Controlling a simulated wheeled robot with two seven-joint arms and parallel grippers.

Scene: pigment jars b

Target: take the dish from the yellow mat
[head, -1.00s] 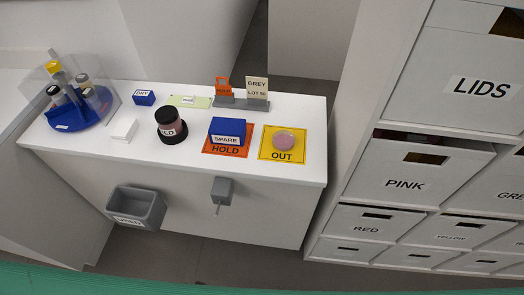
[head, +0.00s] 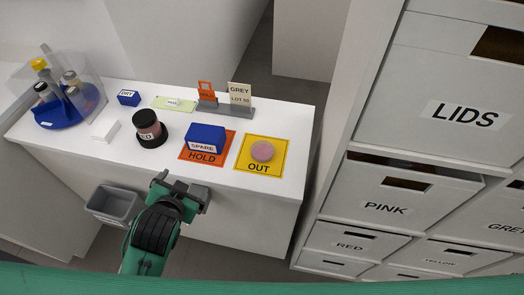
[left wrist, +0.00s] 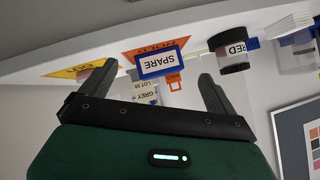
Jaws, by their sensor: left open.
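The dish (head: 262,151) is a small round pink thing. It sits on the yellow mat (head: 247,143) marked OUT, at the right end of the white counter. My left gripper (head: 183,185) is open and empty in front of the counter's front edge, to the left of the dish and nearer to me. In the left wrist view my gripper (left wrist: 155,78) shows two spread fingers with nothing between them. There the yellow mat (left wrist: 72,72) shows at the left, partly behind a finger, and I cannot make out the dish clearly. My right gripper is not in view.
A blue SPARE box (head: 206,138) stands on the orange HOLD mat (head: 225,150), just left of the yellow mat. A dark-lidded RED jar (head: 150,130) stands further left. A grey bin (head: 114,204) hangs on the counter front. Labelled drawers (head: 390,190) rise at the right.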

